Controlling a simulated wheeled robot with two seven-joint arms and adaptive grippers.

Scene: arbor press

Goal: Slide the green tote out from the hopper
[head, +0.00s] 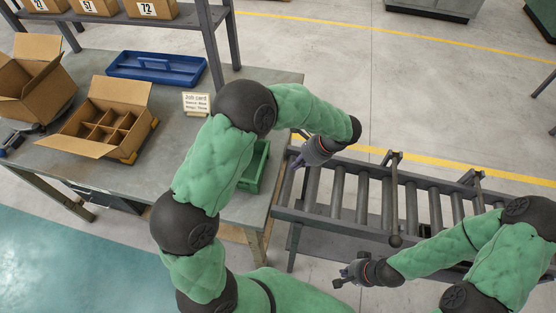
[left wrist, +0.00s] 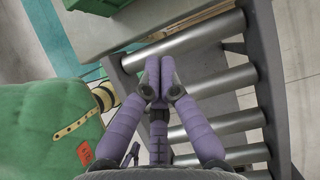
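The green tote (head: 255,168) stands near the right end of the grey workbench, and my left arm hides much of it in the head view. A green edge, likely of the tote (left wrist: 95,5), shows at the top of the left wrist view. My left gripper (head: 299,168) is right of the tote, apart from it, over the near end of the roller conveyor. In the left wrist view its purple fingertips (left wrist: 159,78) meet with nothing between them. My right gripper (head: 338,277) is in front of the conveyor, empty, its fingers apart. I cannot make out a hopper.
The roller conveyor (head: 337,190) runs right from the bench end, with a knobbed lever (head: 394,205) across it. The workbench (head: 150,177) holds a divided carton (head: 103,120), an open carton (head: 30,77), a blue tray (head: 155,68) and a job card (head: 196,104). Shelving stands behind.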

